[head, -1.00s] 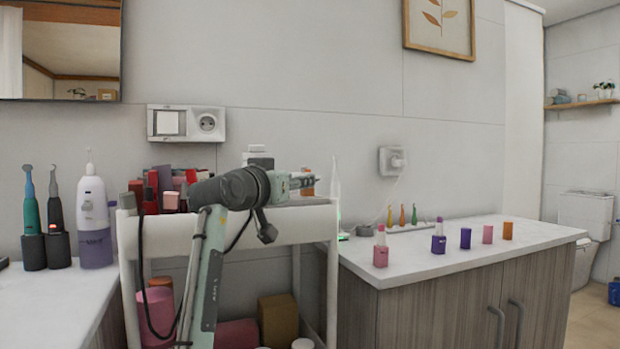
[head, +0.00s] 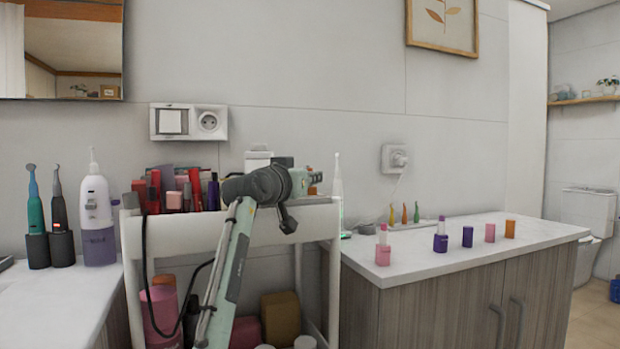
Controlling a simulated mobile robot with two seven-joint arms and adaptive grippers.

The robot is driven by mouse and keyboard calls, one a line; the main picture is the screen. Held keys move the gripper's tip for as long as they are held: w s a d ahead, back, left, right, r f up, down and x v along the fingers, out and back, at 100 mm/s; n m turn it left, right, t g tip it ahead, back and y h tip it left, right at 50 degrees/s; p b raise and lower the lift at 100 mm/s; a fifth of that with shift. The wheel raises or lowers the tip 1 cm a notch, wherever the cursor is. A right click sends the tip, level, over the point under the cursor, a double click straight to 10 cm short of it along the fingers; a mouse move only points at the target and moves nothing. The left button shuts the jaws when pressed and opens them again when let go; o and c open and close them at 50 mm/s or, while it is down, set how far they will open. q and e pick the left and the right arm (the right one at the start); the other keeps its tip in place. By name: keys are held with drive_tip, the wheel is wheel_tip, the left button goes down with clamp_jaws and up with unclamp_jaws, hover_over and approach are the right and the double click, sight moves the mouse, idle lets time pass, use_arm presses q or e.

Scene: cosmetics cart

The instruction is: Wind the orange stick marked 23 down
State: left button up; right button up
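My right arm rises from the bottom middle, and my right gripper (head: 308,179) is over the top shelf of the white cart, pointing right. It is small and seen side-on, so I cannot tell whether its fingers are open or shut. A small orange piece (head: 312,191) shows just below it, partly hidden. A short orange stick (head: 510,229) stands upright at the right end of a row on the right counter, well apart from the gripper. No number 23 is readable on either. My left gripper is not in view.
The white cart (head: 180,237) holds several red, pink and purple sticks (head: 180,190) left of my arm. Pink and purple sticks (head: 439,236) stand on the right counter (head: 430,262). A white bottle (head: 98,213) and two toothbrushes stand at left.

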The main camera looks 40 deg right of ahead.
clamp_jaws()
drive_tip(key=shift+m+g+h, duration=0.6)
drive_tip(key=shift+m+g, duration=0.2)
drive_tip(key=shift+g, duration=0.3)
drive_tip(key=o, duration=0.8)
unclamp_jaws()
drive_tip(key=shift+a, duration=0.1)
drive_tip(key=v, duration=1.2)
